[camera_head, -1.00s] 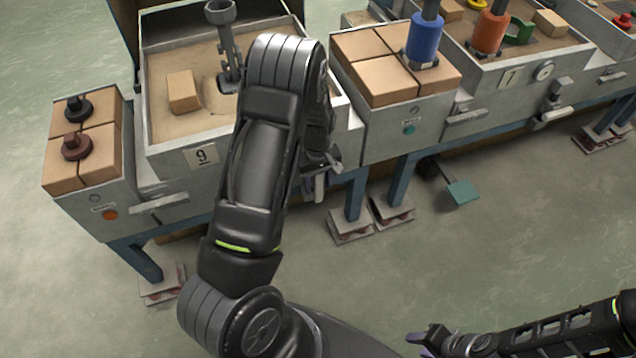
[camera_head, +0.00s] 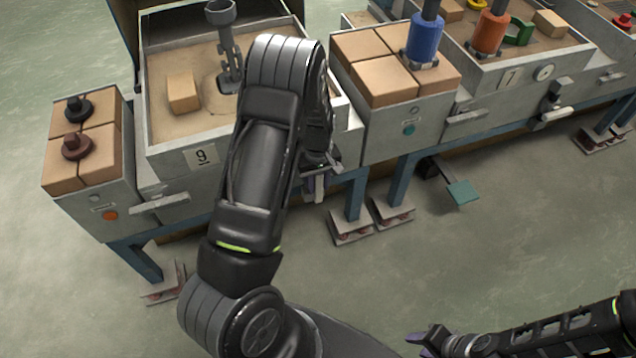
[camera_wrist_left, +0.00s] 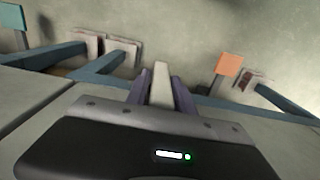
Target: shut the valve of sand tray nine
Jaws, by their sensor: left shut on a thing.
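Sand tray nine (camera_head: 255,60) is a grey metal box of sand with a label reading 9 on its front. My left gripper (camera_head: 316,186) is at the front right of this tray, mostly behind my own arm in the head view. In the left wrist view my left gripper (camera_wrist_left: 162,92) has its two purple fingers closed on a pale valve lever (camera_wrist_left: 161,80). The lever's pale end (camera_head: 320,190) shows below the tray in the head view. The valve body is hidden. My right gripper (camera_head: 428,342) is low at the front, away from the trays; its finger gap is unclear.
A block-topped stand (camera_head: 82,180) with an orange button is left of the tray; another (camera_head: 395,105) with a teal button is right. Tray seven (camera_head: 540,62) is further right. A teal pedal (camera_head: 463,192) is near the floor. The front floor is clear.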

